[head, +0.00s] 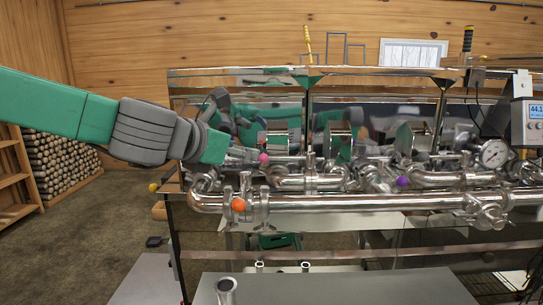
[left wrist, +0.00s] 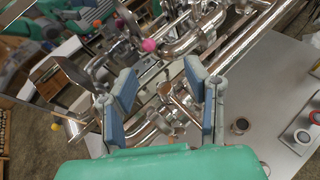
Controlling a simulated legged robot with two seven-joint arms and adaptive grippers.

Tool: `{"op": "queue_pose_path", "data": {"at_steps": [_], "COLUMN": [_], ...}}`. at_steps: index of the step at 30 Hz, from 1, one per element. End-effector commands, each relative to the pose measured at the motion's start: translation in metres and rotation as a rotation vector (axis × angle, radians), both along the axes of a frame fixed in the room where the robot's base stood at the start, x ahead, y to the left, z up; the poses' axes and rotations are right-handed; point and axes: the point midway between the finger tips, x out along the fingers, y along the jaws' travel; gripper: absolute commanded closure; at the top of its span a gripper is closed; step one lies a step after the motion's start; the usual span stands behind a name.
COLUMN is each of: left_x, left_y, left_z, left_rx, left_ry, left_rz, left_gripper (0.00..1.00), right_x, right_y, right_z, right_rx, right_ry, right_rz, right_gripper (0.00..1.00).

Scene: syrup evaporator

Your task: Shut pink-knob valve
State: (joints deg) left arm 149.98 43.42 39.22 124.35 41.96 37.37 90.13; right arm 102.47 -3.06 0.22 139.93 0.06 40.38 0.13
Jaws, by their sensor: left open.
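The pink-knob valve (head: 263,158) is on the steel pipework at the front of the evaporator. My left gripper (head: 247,156) reaches in from the left, its fingers just beside the pink knob in the head view. In the left wrist view the gripper (left wrist: 158,88) is open, with its two blue-grey fingers apart and nothing held. The pink knob (left wrist: 149,45) shows above and beyond the gap between the fingers. I cannot tell whether any finger touches the valve. My right gripper is not in view.
An orange knob (head: 238,204) sits low on the front pipe, and a purple knob (head: 402,181) is farther right. A pressure gauge (head: 494,153) is at the right. Polished pans behind reflect the arm. A grey table (head: 340,287) stands below the pipes.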

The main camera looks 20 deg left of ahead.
Motion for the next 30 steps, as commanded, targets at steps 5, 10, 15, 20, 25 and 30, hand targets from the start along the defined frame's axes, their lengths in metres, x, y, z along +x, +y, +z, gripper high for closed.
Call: {"op": "queue_pose_path", "data": {"at_steps": [5, 10, 15, 20, 25, 30], "left_x": [0.042, 0.071, 0.091, 0.102, 0.105, 0.105], "left_y": [0.000, -0.013, -0.028, -0.035, -0.028, -0.023], "left_z": [-0.021, -0.032, -0.038, -0.043, -0.046, -0.047], "left_rx": [-0.003, 0.001, 0.007, 0.011, 0.004, 0.000], "left_ry": [0.010, 0.008, 0.004, 0.004, 0.005, 0.005], "left_rz": [0.005, 0.003, 0.002, 0.000, 0.000, 0.001], "left_gripper": [0.58, 0.58, 0.58, 0.58, 0.58, 0.68], "right_x": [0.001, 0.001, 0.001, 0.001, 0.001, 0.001], "right_y": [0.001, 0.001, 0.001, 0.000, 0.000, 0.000], "right_z": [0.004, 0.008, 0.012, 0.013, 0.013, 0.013], "right_rx": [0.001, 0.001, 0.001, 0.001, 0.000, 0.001], "right_ry": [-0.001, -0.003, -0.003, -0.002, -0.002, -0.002], "right_rz": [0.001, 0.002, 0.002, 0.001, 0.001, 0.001], "right_gripper": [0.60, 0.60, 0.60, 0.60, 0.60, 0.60]}}
